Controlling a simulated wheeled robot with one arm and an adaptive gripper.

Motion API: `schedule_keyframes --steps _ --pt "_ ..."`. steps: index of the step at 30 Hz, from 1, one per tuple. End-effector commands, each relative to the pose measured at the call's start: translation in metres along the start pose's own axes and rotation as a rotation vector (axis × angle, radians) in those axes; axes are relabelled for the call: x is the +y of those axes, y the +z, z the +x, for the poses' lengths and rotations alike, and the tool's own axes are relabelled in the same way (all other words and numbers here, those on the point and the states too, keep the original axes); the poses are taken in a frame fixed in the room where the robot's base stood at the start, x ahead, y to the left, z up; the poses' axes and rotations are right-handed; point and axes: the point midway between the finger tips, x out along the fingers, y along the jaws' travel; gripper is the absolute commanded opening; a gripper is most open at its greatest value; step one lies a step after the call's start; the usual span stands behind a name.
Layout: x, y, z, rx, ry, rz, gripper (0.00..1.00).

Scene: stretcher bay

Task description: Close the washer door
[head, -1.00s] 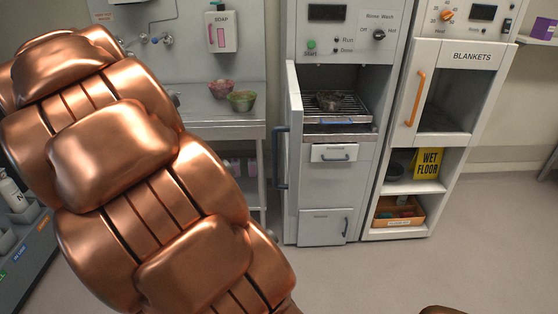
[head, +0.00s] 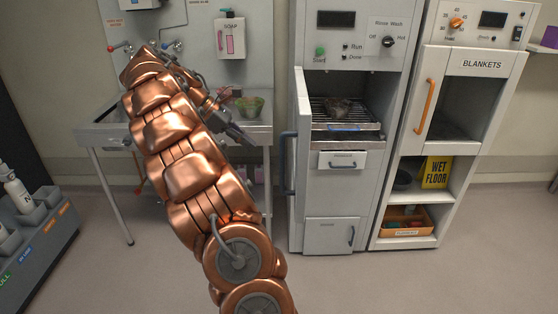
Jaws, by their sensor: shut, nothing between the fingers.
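The washer (head: 345,51) is the tall grey cabinet in the middle, with a green start button and a Rinse/Wash knob. Its door (head: 303,150) stands wide open on the left side, seen nearly edge-on, with a blue-grey handle (head: 284,163) facing left. Inside the chamber a dark item (head: 338,107) sits on a wire rack (head: 352,125). My gripper (head: 249,141) is at the end of the copper arm, left of the door and apart from it in the picture. It is shut and empty.
The blanket warmer (head: 470,62) with an orange handle is right of the washer. A caddy with bottles (head: 40,215) is at the left. The floor before the washer is clear.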

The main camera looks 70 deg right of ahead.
Motion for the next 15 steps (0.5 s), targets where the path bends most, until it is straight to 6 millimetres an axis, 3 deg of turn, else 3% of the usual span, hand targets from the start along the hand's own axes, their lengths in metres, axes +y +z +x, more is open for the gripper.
schedule_keyframes --steps 15 --pt "-0.001 0.002 0.053 -0.002 -0.002 0.002 0.0"
